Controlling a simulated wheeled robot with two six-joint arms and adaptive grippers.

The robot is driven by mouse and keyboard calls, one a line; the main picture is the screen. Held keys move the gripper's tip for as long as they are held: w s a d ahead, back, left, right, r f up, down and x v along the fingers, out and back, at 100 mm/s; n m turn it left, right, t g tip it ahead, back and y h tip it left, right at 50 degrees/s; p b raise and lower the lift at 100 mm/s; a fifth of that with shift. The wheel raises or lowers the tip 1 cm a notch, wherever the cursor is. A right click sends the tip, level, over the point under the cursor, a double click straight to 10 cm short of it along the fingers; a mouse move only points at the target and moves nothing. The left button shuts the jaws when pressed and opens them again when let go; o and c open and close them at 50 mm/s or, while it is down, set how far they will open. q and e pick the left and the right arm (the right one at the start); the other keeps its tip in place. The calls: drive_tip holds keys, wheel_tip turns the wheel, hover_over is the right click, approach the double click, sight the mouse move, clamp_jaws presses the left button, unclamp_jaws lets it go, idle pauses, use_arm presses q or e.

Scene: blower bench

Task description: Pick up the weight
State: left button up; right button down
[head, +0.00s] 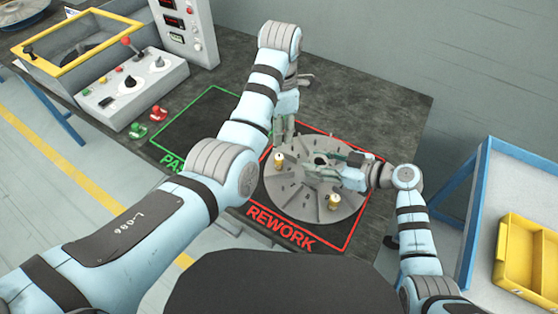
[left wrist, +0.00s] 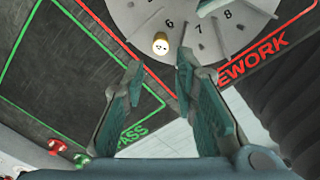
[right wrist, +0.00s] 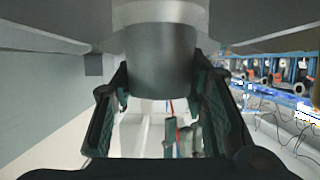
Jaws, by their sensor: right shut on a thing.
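A small brass weight (head: 279,160) with a pale top stands on the left rim of the grey bladed impeller disc (head: 296,205). A second brass weight (head: 334,201) is near the disc's front right. My left gripper (head: 284,134) is just behind the first weight, open and empty. In the left wrist view this weight (left wrist: 160,44) shows beyond the gap between the open fingertips (left wrist: 158,66), near the number 6. My right gripper (head: 328,170) reaches over the disc from the right. In the right wrist view its fingers are around the disc's grey cylindrical hub (right wrist: 160,60).
The disc covers part of the red REWORK outline (head: 282,228) on the dark bench; the green PASS area (head: 195,125) to the left is empty. A control box (head: 130,88) and red and green pieces (head: 138,130) are further left. A blue stand with a yellow tray (head: 525,255) is at right.

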sight(279, 157)
use_arm(q)
wheel_tip(279, 157, down, 12)
drive_tip(key=shift+s+a+r, duration=0.1)
drive_tip(key=shift+r, duration=0.15)
use_arm(e)
drive_tip(key=shift+s+f, duration=0.15)
drive_tip(key=shift+f, duration=0.1)
use_arm(q)
drive_tip(key=c, duration=0.3)
drive_tip(key=shift+c, duration=0.2)
drive_tip(key=shift+r, duration=0.1)
wheel_tip(279, 157, up, 10)
